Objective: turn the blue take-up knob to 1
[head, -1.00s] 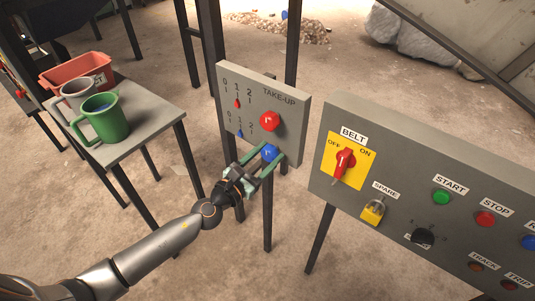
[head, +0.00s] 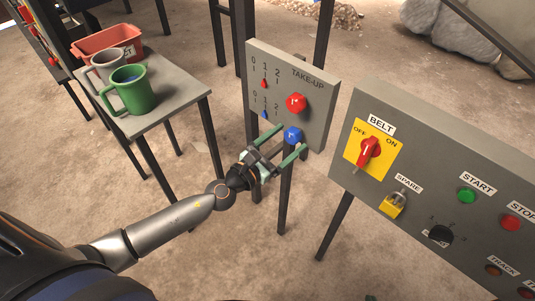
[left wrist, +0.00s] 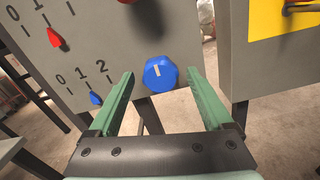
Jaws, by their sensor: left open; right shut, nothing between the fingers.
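The blue take-up knob (head: 292,135) sits low on the grey TAKE-UP panel (head: 318,108), below a red knob (head: 296,103). My left gripper (head: 291,138) is open at the blue knob, one finger on each side. In the left wrist view the blue knob (left wrist: 160,73), with a white mark on its face, lies between the fingertips with gaps on both sides. I cannot tell how deep the fingers reach. The blue pointer (left wrist: 96,98) is near the 1 mark of its 0-1-2 scale. My right gripper is not in view.
A control panel (head: 440,150) with a red BELT switch (head: 369,150) stands close on the right. A small table (head: 172,98) at left holds a green mug (head: 131,90), a grey mug (head: 108,68) and a red bin (head: 104,43). Open floor lies below.

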